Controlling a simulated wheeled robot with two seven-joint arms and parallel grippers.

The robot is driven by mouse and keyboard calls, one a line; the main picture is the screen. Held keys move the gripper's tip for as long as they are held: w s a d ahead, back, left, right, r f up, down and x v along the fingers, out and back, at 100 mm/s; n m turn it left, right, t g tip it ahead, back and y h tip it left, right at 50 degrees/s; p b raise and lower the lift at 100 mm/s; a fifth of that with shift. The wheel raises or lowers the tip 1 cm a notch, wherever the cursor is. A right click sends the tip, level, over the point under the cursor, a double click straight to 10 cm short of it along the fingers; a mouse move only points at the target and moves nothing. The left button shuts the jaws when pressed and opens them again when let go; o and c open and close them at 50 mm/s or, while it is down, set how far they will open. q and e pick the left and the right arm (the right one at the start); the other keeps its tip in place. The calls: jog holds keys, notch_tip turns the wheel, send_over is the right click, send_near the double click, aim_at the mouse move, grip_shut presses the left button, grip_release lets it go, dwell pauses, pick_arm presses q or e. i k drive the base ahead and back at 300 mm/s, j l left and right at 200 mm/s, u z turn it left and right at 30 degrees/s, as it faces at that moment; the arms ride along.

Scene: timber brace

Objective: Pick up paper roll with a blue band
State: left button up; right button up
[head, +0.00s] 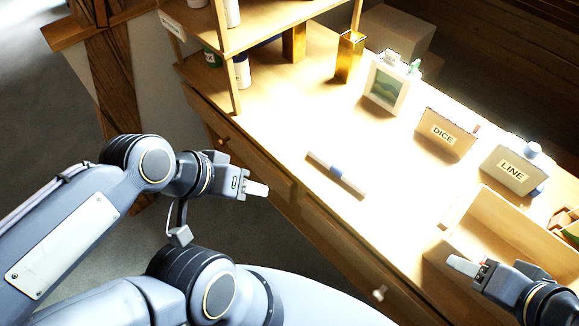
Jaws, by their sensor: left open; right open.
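The paper roll (323,163) is a thin pale tube with a blue band (336,171) around its middle. It lies on the wooden desk (290,120) near the front edge, slanting from upper left to lower right. My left gripper (262,190) is left of the roll, out over the desk's front edge, open and empty, apart from the roll. My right gripper (458,265) is at the lower right, beside a wooden tray, open and empty, well away from the roll.
A box labelled DICE (447,133) and one labelled LINE (512,171) stand at the right. A shelf (233,90) with bottles rises at upper left. The wooden tray (515,222) lies lower right. The desk around the roll is clear.

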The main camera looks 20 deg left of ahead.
aim_at(358, 185)
jog(key=j+u, duration=0.2)
jog(key=i+j, duration=0.1)
jog(key=j, duration=0.25)
jog(key=i+j, duration=0.1)
jog(key=j, duration=0.3)
jog(key=i+j, duration=0.1)
jog(key=j, duration=0.25)
